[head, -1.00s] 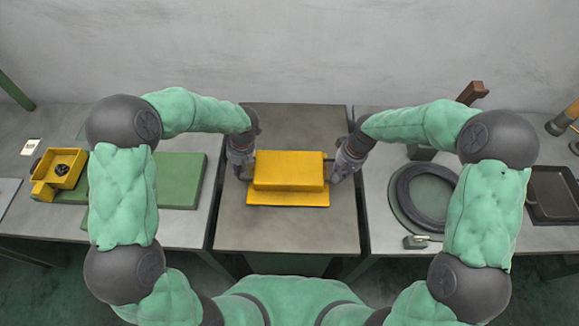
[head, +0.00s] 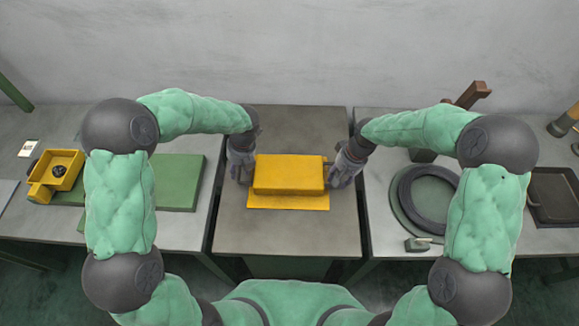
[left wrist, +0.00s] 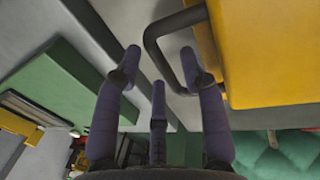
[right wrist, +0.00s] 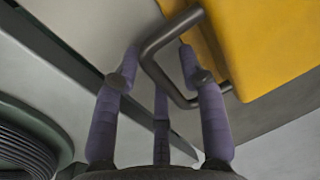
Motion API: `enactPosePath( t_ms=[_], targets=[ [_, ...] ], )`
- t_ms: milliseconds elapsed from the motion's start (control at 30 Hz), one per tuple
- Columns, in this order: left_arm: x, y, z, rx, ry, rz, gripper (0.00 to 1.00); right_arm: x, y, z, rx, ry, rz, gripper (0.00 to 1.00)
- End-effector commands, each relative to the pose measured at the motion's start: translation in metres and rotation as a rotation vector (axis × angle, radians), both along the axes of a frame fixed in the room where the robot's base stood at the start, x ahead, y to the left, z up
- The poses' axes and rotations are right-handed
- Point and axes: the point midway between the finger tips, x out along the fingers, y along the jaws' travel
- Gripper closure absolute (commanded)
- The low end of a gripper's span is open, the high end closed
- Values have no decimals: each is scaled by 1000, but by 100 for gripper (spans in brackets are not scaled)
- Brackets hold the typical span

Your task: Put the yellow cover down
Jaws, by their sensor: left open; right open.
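The yellow cover (head: 289,174) is a box with a lower front flange, sitting level at the middle of the grey center table (head: 287,232). It has a dark bar handle on each side. My left gripper (head: 241,176) is open at the cover's left side. In the left wrist view, the left handle (left wrist: 152,48) runs between its spread fingers. My right gripper (head: 341,178) is open at the right side. In the right wrist view, the right handle (right wrist: 150,58) passes between its spread fingers. The cover's underside is hidden.
On the left table lie a green slab (head: 178,182) and a small yellow housing (head: 57,172). On the right table are a black ring (head: 428,193) on a green disc and a dark tray (head: 554,195). The center table is bare in front of and behind the cover.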

Motion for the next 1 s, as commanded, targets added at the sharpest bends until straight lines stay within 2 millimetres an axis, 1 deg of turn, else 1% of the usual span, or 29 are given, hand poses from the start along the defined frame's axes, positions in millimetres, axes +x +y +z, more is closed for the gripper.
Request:
enactPosePath(
  t_ms=[33,300,500,667,767,867,1000],
  targets=[
    [1,-2,10,0,-5,-2,58,0,0,0,0,0,0,59],
    [2,-14,63,-1,-5,-1,58,0,0,0,0,0,0,59],
    [2,-20,89,-1,-2,0,58,0,0,0,0,0,0,59],
    [1,-22,98,-1,-1,-1,58,0,0,1,0,-1,0,59],
    [1,-22,100,0,0,-1,58,1,-2,8,-1,-2,0,59],
    [1,-22,99,0,0,-1,58,1,-4,21,-1,-4,-1,59],
    [1,-22,99,-1,0,-1,58,2,-9,48,0,-6,-2,59]
  ],
)
